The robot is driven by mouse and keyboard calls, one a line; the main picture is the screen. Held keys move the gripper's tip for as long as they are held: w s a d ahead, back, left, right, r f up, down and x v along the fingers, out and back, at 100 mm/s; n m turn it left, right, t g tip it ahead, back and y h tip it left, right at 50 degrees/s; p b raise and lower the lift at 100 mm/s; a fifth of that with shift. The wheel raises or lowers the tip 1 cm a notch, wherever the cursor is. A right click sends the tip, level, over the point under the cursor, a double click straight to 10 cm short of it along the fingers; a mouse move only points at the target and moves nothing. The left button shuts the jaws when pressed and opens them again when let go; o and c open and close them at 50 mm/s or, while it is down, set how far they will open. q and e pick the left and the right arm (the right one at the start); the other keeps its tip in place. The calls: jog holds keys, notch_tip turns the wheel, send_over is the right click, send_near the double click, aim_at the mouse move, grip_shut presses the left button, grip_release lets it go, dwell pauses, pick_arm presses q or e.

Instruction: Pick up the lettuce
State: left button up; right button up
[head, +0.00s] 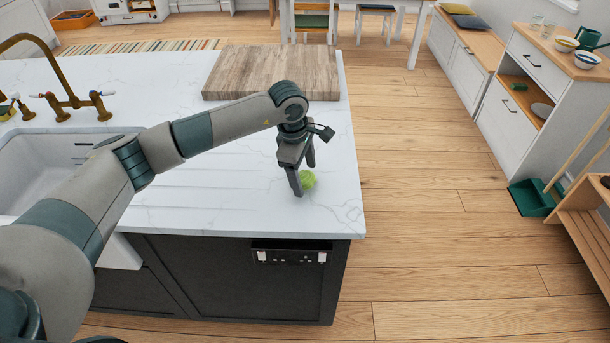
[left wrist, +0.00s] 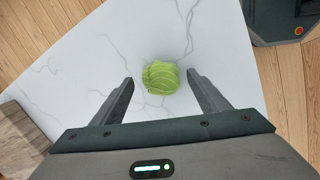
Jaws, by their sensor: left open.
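The lettuce (head: 308,179) is a small round light-green head on the white marble countertop (head: 230,185), near its front right corner. My left gripper (head: 304,180) points down at it, and its fingers partly cover the lettuce in the head view. In the left wrist view the lettuce (left wrist: 160,77) lies a little beyond the fingertips and centred between them. The left gripper (left wrist: 160,78) is open, with clear space between each finger and the lettuce. My right gripper is not in view.
A wooden cutting board (head: 275,72) lies at the back of the counter. A white sink (head: 45,165) with a brass faucet (head: 65,85) is on the left. The counter's right edge is close to the lettuce. The wooden floor (head: 440,200) to the right is open.

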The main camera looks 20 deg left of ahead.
pick_arm(q)
jog(key=shift+f, duration=0.1)
jog(key=shift+c, duration=0.6)
jog(key=c, duration=1)
